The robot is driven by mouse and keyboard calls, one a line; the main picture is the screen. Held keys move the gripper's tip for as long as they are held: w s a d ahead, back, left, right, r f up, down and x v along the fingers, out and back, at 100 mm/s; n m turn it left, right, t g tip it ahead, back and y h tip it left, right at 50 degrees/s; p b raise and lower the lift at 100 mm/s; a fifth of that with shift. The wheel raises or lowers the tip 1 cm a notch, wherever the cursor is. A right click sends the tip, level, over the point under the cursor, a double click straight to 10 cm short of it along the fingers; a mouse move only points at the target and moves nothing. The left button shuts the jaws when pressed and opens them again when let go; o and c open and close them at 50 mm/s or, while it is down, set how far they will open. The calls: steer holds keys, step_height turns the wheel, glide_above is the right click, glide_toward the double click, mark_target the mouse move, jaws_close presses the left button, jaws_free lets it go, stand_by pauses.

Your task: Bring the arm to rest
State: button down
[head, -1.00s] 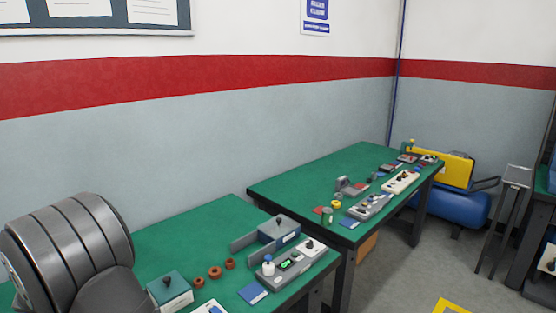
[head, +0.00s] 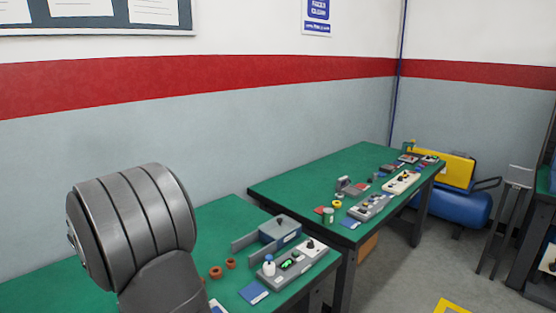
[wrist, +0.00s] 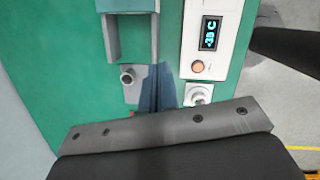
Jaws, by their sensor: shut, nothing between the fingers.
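My gripper (wrist: 159,72) shows in the wrist view as two dark fingers lying together, shut and empty, over the green bench top (wrist: 55,60). A grey mounting bar with bolts crosses the view below the fingers. In the head view my dark grey arm (head: 130,225) stands at the lower left, over the near green bench (head: 215,215). The gripper itself is not visible in the head view. In the wrist view a white panel with a lit display (wrist: 211,33) and an orange button (wrist: 198,66) lies right of the fingers.
The near bench holds a grey-blue fixture (head: 279,228), a control box (head: 290,265) with a green light, a blue card (head: 254,292) and brown rings (head: 215,272). A second green bench (head: 300,187) with several devices stands beyond. A blue tank (head: 455,205) is at the right.

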steer(key=shift+w+d+r+m+g+y, duration=0.25)
steer(key=shift+w+d+r+y, duration=0.1)
steer(key=shift+w+d+y, duration=0.15)
steer(key=shift+w+d+r+m+g+y, duration=0.25)
steer(key=shift+w+d+r+y, duration=0.15)
steer(key=shift+w+d, duration=0.15)
steer(key=c, duration=1.3)
jaws_free()
steer(key=o, duration=0.4)
steer(key=shift+w+d, duration=0.15)
steer(key=shift+d, duration=0.05)
steer(key=o, duration=0.9)
steer(key=w+d+r+m, duration=0.1)
steer(key=w+d+r, duration=0.2)
steer(key=d, duration=0.6)
steer(key=shift+r, duration=0.45)
steer(key=d+r+m, duration=0.1)
steer(key=d+r, duration=0.3)
steer(key=d, duration=0.6)
step_height(320, 180, down, 10)
steer(key=w, duration=0.1)
steer(key=shift+g, duration=0.3)
steer(key=shift+w+r, duration=0.1)
steer(key=shift+r, duration=0.05)
